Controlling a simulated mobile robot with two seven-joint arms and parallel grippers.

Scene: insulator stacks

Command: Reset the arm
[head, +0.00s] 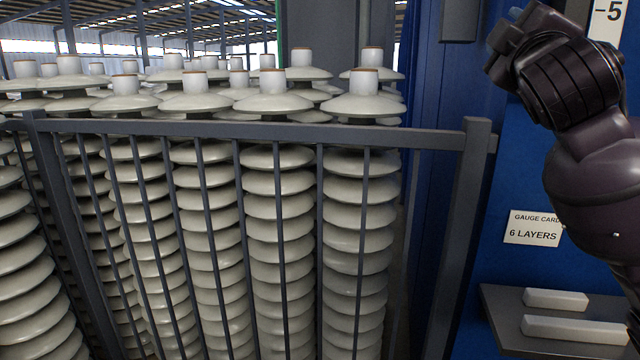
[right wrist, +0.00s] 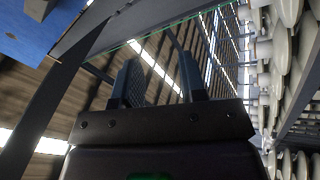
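My right arm (head: 585,130) comes in from the right in the head view and is raised, bent at the upper right. Its gripper shows in the right wrist view (right wrist: 158,80), with two dark fingers apart and nothing between them. It points up toward the roof, clear of any object. My left arm and left gripper are not in view.
Tall insulator stacks (head: 275,215) stand close together behind a dark metal railing (head: 300,130). A blue panel (head: 520,185) bears a card (head: 533,226) reading "6 LAYERS". Below, a grey shelf (head: 500,312) holds two pale blocks (head: 556,299).

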